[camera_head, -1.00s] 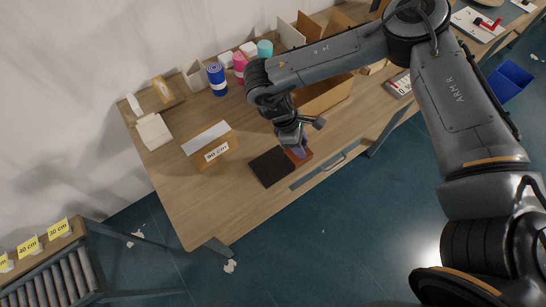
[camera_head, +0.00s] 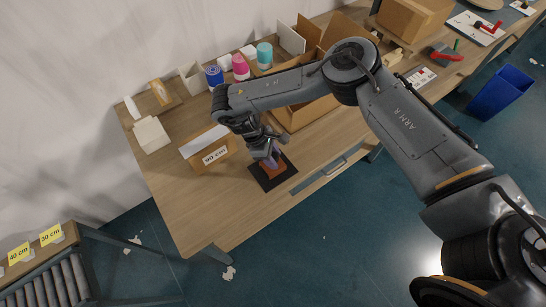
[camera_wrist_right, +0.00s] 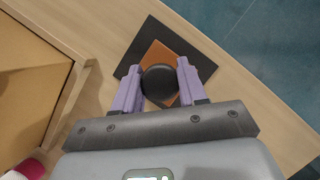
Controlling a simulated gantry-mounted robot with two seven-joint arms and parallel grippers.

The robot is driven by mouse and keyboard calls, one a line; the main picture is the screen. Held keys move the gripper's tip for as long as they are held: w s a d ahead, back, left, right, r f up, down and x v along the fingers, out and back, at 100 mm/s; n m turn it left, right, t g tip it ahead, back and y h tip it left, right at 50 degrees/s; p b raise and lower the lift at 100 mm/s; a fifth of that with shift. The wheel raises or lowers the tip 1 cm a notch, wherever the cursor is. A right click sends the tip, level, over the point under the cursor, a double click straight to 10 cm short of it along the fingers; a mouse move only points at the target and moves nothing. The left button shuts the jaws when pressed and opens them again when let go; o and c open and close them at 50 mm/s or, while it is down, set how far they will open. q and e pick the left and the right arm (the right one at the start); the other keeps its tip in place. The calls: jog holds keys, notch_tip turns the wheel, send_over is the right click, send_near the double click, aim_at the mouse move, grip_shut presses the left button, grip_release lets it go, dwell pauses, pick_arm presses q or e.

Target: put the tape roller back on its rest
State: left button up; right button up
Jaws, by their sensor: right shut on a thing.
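My right gripper (camera_head: 272,160) points down over the black square pad (camera_head: 284,181) near the table's front edge. In the right wrist view its lilac fingers (camera_wrist_right: 159,84) are shut on the round black knob (camera_wrist_right: 159,80) of a brown square block (camera_wrist_right: 160,57). The block is over the black pad (camera_wrist_right: 133,56); whether it touches is unclear. A red and grey tool (camera_head: 445,54) lies on the far right of the table, and a red-handled tool (camera_head: 487,27) is on a white board (camera_head: 468,22). I cannot tell which is the tape roller. My left gripper is not in view.
Blue, pink and teal rolls stand along the back. A blue bin (camera_head: 499,92) is on the floor at right. The table's front left is clear.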

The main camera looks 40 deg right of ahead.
jog(key=shift+f, duration=0.3)
jog(key=o, duration=0.9)
jog(key=shift+o, duration=0.2)
jog(key=p+v, duration=0.2)
jog(key=v, duration=1)
jog(key=shift+w+r, duration=0.1)
